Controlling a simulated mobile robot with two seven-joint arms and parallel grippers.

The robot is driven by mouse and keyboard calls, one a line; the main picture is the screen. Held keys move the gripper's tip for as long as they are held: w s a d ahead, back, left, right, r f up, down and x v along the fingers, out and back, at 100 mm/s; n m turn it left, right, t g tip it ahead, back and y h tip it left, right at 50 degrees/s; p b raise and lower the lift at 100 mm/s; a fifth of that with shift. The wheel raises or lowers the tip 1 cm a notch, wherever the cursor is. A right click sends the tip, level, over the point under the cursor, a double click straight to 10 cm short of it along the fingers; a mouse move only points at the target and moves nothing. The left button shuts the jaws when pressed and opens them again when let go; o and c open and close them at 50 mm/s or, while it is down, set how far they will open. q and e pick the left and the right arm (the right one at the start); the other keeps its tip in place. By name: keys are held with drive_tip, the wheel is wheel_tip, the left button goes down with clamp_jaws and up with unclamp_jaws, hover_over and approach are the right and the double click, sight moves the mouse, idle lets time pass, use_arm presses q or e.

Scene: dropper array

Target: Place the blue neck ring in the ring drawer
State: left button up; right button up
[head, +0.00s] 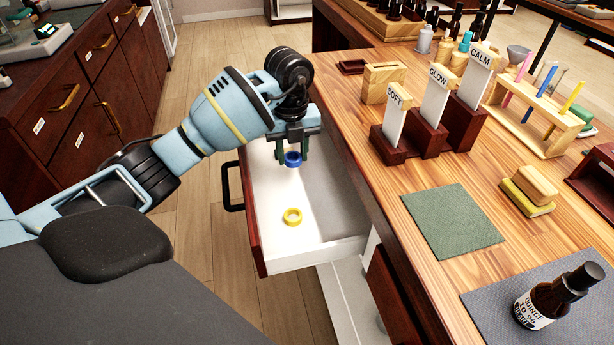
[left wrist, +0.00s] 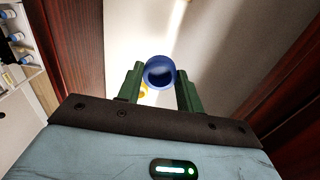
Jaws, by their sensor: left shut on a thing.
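The blue neck ring (head: 293,159) is between the fingers of my left gripper (head: 292,150), which is shut on it. The ring also shows in the left wrist view (left wrist: 159,73), between the two green fingertips (left wrist: 160,85). The gripper points down over the open ring drawer (head: 335,246), and the ring appears to be above the drawer's white floor. A yellow ring (head: 293,217) lies in the drawer, nearer its front left part. In the left wrist view the yellow ring (left wrist: 143,91) is mostly hidden behind the left finger. My right gripper is not in view.
The wooden counter (head: 375,150) borders the drawer on the right. It carries card stands marked SOFT, GLOW and CALM (head: 435,95), a green mat (head: 452,222), a test-tube rack (head: 540,118) and a dark bottle (head: 555,300). Dark cabinets (head: 75,90) stand at left, with open floor between.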

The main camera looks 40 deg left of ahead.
sight(294, 185)
use_arm(q)
drive_tip(key=shift+f, duration=3.75)
drive_tip(key=shift+f, duration=0.2)
drive_tip(key=o, duration=1.1)
wheel_tip(294, 185, up, 12)
drive_tip(key=shift+r+p, duration=0.2)
drive_tip(key=shift+p, duration=0.25)
